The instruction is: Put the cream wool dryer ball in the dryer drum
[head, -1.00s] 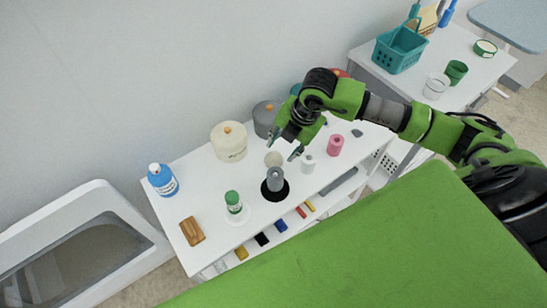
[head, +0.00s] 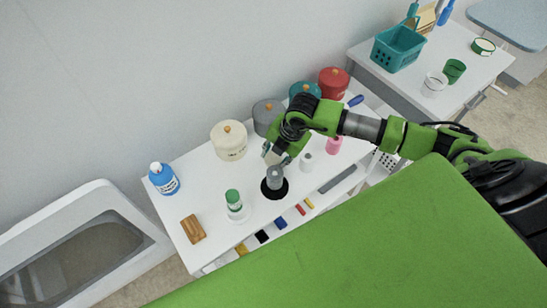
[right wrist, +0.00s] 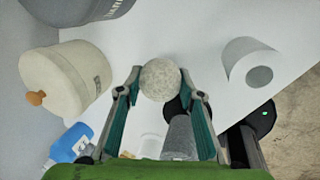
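The cream wool dryer ball (head: 272,158) is at the fingertips of my right gripper (head: 277,156), over the white table. In the right wrist view the ball (right wrist: 160,80) sits between the fingertips of the right gripper (right wrist: 162,84), with a finger against each side. Whether the ball still touches the table is not clear. A white machine with a dark window (head: 75,262), perhaps the dryer, stands at the lower left; no drum opening shows. My left gripper is not in view.
A grey cylinder on a black disc (head: 275,191) stands close in front of the ball. A cream canister (head: 229,141), grey canister (head: 266,117) and white roll (head: 306,161) are nearby. A blue bottle (head: 163,178), green-capped jar (head: 236,206) and wooden block (head: 193,229) stand left.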

